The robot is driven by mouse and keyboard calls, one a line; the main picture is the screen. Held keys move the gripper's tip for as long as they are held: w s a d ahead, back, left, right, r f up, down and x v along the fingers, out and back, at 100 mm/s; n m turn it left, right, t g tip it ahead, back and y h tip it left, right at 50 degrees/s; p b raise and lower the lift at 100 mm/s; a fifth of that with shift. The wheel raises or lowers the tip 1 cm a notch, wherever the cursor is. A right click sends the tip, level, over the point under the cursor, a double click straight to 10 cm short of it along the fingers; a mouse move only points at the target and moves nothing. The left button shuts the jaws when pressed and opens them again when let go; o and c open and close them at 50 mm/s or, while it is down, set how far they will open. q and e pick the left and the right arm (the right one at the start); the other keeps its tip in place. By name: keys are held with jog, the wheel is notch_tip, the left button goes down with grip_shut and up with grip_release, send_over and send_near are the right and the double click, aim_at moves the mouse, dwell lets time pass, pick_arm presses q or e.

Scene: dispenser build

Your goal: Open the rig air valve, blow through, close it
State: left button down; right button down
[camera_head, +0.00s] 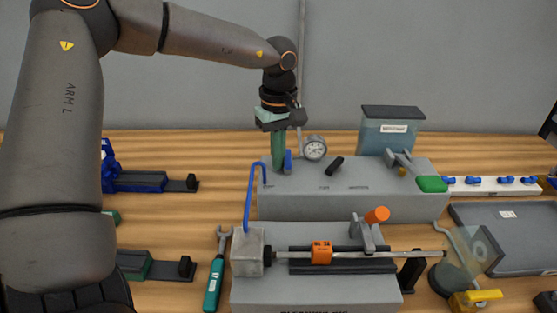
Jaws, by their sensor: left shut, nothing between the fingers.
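My left gripper (278,163) points down at the back of the upper grey rig box (300,200), its greenish fingers shut and empty. Right beside the fingertips stands a small blue part (288,161); I cannot tell whether they touch. A round pressure gauge (315,148) stands just to the right. A short black lever (334,164) lies tilted on the box top. I cannot tell for certain which part is the air valve. A blue hose (249,198) runs from the box down to a metal block (247,250) on the lower rig. My right gripper is not seen.
A green-handled lever (431,184) and a grey-lidded container (391,130) are at the box's right. The lower rig carries an orange-knobbed lever (377,215) and a long rod (420,254). A teal-handled wrench (214,280) lies left, a grey tray (515,235) right.

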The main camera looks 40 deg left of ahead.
pick_arm(q)
jog(key=shift+s, duration=0.15)
jog(key=shift+r, duration=0.2)
notch_tip(320, 180, up, 8)
jog(key=p, duration=0.5)
jog(key=shift+f+p, duration=0.2)
jog(key=shift+p, duration=0.15)
jog(key=shift+s, duration=0.1)
